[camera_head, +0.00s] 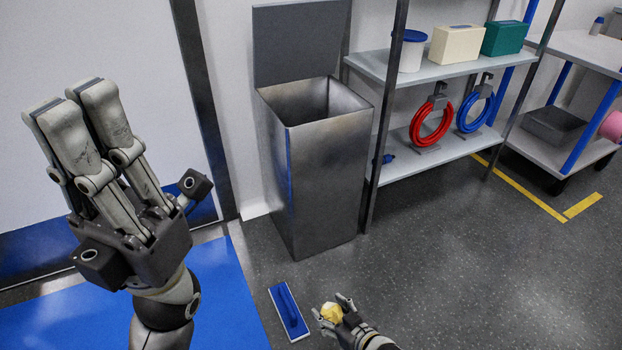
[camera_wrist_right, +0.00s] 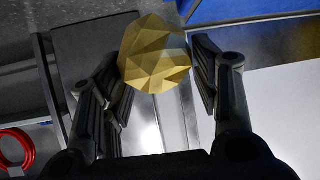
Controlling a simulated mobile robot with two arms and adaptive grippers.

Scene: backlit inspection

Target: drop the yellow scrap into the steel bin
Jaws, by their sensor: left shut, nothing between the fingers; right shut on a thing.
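The yellow scrap (camera_head: 331,312) is a faceted crumpled lump, held in my right gripper (camera_head: 338,309) low in the head view, in front of the bin. In the right wrist view the scrap (camera_wrist_right: 154,55) sits between the two dark fingers of the gripper (camera_wrist_right: 158,70). The steel bin (camera_head: 325,180) is a tall grey open-topped box with its lid (camera_head: 300,42) raised behind it. The bin's inside bottom is hidden. My left gripper (camera_head: 75,100) is shut and empty, pointing up at the left.
A blue-and-white float-like tool (camera_head: 289,311) lies on the floor left of my right gripper. A shelf rack (camera_head: 440,150) with red and blue hoses stands right of the bin. A blue mat (camera_head: 225,300) covers the floor at left.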

